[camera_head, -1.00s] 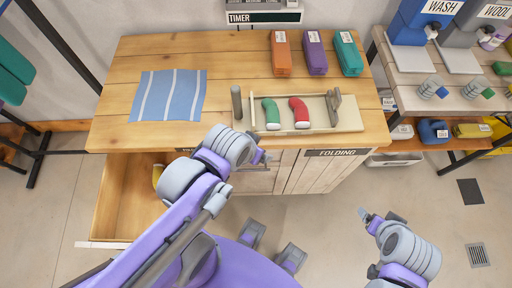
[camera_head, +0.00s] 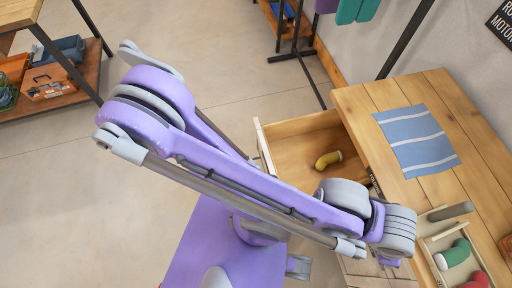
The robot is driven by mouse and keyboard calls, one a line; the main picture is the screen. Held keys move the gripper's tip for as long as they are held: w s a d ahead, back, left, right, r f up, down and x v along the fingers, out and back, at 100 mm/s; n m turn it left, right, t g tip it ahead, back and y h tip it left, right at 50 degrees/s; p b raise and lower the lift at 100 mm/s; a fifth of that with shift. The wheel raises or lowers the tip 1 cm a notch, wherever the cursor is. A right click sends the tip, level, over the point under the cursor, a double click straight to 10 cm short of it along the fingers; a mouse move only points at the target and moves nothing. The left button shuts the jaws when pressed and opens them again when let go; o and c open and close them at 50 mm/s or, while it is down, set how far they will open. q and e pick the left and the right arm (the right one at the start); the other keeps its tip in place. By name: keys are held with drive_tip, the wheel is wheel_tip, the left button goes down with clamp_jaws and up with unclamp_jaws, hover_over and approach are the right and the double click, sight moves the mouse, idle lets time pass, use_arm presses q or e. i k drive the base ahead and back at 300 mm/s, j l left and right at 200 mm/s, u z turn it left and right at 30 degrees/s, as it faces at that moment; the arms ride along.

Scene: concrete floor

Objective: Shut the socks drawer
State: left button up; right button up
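The socks drawer (camera_head: 298,148) is pulled out from the left side of the wooden table (camera_head: 362,108). Its front panel (camera_head: 263,148) stands well away from the table, with clear floor beyond it. One yellow sock (camera_head: 328,160) lies inside the drawer. My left arm crosses the picture in front of the drawer's near part. Its wrist is over the table's near edge, and only a purple bit of the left gripper (camera_head: 391,262) shows below it. The fingers are hidden. My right gripper is out of view.
A striped blue cloth (camera_head: 418,140) lies flat on the table. A wooden tray (camera_head: 436,226) at the lower right holds a green sock (camera_head: 453,254) and a red sock (camera_head: 476,281). A shelf with a toolbox (camera_head: 48,84) stands at upper left. The floor between is free.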

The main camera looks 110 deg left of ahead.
sight(290, 149)
drive_tip(key=k+l+u, duration=0.1)
drive_tip(key=u, duration=0.25)
drive_tip(key=k+u, duration=0.25)
drive_tip(key=u, duration=2.5)
drive_tip(key=k+j+z, duration=0.15)
